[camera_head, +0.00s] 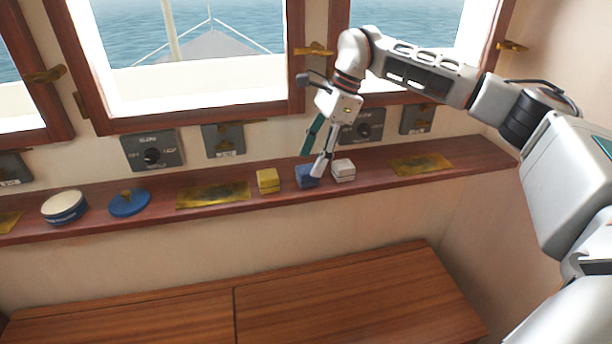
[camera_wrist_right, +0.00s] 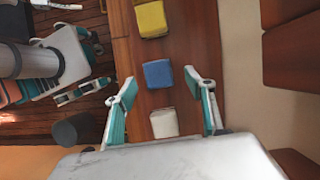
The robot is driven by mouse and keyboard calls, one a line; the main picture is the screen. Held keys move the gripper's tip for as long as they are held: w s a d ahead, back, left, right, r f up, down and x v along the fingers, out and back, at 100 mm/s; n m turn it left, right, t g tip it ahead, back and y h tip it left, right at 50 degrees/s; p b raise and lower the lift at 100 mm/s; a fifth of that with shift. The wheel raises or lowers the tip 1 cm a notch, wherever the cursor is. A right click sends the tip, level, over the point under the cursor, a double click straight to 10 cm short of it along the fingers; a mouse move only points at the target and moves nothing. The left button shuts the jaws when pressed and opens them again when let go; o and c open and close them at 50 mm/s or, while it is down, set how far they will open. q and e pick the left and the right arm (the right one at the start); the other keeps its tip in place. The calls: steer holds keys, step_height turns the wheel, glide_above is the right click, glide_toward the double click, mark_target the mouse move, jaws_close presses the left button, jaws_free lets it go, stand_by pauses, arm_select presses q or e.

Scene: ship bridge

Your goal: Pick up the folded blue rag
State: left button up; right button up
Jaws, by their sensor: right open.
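The folded blue rag (camera_head: 306,176) is a small blue block-like bundle on the wooden ledge under the windows. In the right wrist view the blue rag (camera_wrist_right: 158,74) appears between my fingertips. My right gripper (camera_head: 312,160) is open and points down over the blue rag, one finger partly in front of it in the head view. In the right wrist view the open right gripper (camera_wrist_right: 160,78) has a finger to each side of the rag. I cannot tell whether the fingers touch it.
A yellow folded rag (camera_head: 268,181) lies left of the blue one and a white folded rag (camera_head: 343,170) close on its right. A blue lid-like disc (camera_head: 129,203) and a round tin (camera_head: 64,207) stand further left. A wooden bench (camera_head: 340,290) is below the ledge.

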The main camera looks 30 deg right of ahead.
mark_target(307, 169)
steer(key=x, duration=0.4)
steer(key=shift+s+a, duration=0.1)
steer(key=c, duration=1.2)
steer(key=shift+s+r, duration=0.1)
steer(key=shift+r, duration=0.25)
step_height(307, 169, up, 6)
steer(key=shift+r, duration=0.15)
steer(key=s+a, duration=0.1)
steer(key=s, duration=0.5)
steer(key=s+a, duration=0.2)
steer(key=s, duration=0.4)
steer(key=s+a, duration=0.2)
steer(key=s, duration=0.5)
steer(key=shift+s, duration=0.1)
